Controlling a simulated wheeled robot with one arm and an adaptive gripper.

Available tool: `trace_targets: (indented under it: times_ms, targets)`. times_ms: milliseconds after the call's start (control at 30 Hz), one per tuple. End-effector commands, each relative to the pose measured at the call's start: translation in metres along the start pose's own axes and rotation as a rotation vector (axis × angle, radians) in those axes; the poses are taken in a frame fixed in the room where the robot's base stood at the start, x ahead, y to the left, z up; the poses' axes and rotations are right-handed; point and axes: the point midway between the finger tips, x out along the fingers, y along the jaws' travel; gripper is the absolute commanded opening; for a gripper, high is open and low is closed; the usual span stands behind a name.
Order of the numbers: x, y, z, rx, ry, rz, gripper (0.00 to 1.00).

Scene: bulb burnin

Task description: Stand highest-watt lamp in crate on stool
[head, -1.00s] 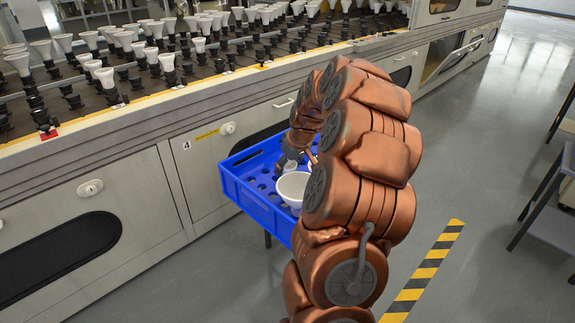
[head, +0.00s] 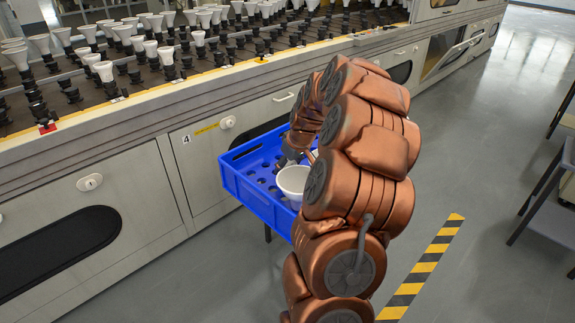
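The blue crate (head: 250,200) has round holes in its floor and stands at the front of the lamp bench. A dark leg, apparently the stool's (head: 267,234), shows below it; the seat is hidden. A wide white lamp (head: 293,180) sits in the crate, face up, partly behind my arm. A sliver of another white thing (head: 315,153) shows beside my arm. My gripper (head: 288,158) is low over the crate's far part, behind the wide lamp. Its fingertips are mostly hidden, so I cannot tell what they hold. No watt markings are readable.
The bench (head: 120,100) carries rows of white lamps in dark sockets, some sockets empty. A red marker (head: 47,128) is on its front edge. A cabinet door (head: 458,52) stands ajar farther back. Black-yellow floor tape (head: 425,265) and a dark table (head: 545,205) are at right. Floor between is clear.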

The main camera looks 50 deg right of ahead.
Motion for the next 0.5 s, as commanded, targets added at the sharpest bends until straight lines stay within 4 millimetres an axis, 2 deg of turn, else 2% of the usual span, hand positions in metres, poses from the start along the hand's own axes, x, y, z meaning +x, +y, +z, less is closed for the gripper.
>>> trace_targets:
  times_ms: [33,300,500]
  targets:
    - [0.0001,0.0001,0.0,0.0,0.0,0.0,0.62]
    - [-0.0001,-0.0001,0.0,0.0,0.0,0.0,0.89]
    - [-0.0001,0.0,0.0,0.0,0.0,0.0,0.89]
